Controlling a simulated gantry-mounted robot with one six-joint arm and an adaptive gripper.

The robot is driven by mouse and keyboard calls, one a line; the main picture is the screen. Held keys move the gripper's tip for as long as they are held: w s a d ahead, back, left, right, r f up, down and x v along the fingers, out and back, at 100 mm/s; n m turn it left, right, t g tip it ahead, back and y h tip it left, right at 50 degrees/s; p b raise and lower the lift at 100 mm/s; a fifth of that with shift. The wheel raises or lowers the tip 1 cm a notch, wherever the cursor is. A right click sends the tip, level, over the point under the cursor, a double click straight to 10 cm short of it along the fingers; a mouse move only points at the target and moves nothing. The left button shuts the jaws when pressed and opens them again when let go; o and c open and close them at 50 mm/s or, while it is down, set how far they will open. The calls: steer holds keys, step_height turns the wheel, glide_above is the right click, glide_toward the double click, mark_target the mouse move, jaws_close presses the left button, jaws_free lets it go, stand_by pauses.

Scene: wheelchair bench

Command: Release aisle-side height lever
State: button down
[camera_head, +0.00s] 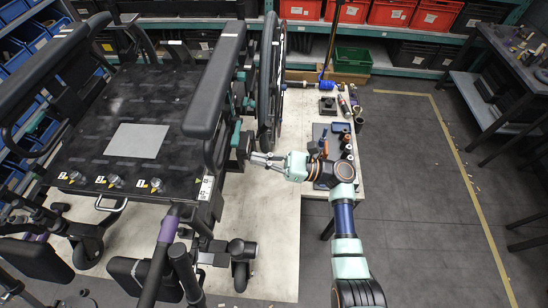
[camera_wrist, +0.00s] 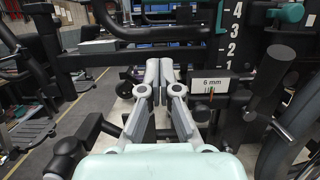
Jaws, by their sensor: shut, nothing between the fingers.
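The black wheelchair (camera_head: 200,82) stands on a pale bench, with its padded armrest on the right side. Teal lever-like parts show on that side (camera_head: 236,132), and a teal piece (camera_wrist: 291,13) sits at the upper right in the wrist view. I cannot tell for certain which is the height lever. A black post with a white number scale (camera_wrist: 233,32) stands right of centre in the wrist view. My gripper (camera_head: 253,159) reaches in from the right, beside the chair's right side. In the wrist view my gripper (camera_wrist: 159,66) has its fingertips together and empty, left of the post.
A black cylindrical part (camera_wrist: 268,78) stands farther right. The large wheel (camera_head: 268,75) rises behind my gripper. Small tools and a tray (camera_head: 322,134) lie right of the chair.

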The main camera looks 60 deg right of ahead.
steer(key=w+a+r+p, duration=0.1)
steer(key=w+r, duration=0.2)
steer(key=r, duration=0.2)
steer(key=shift+a+p, duration=0.3)
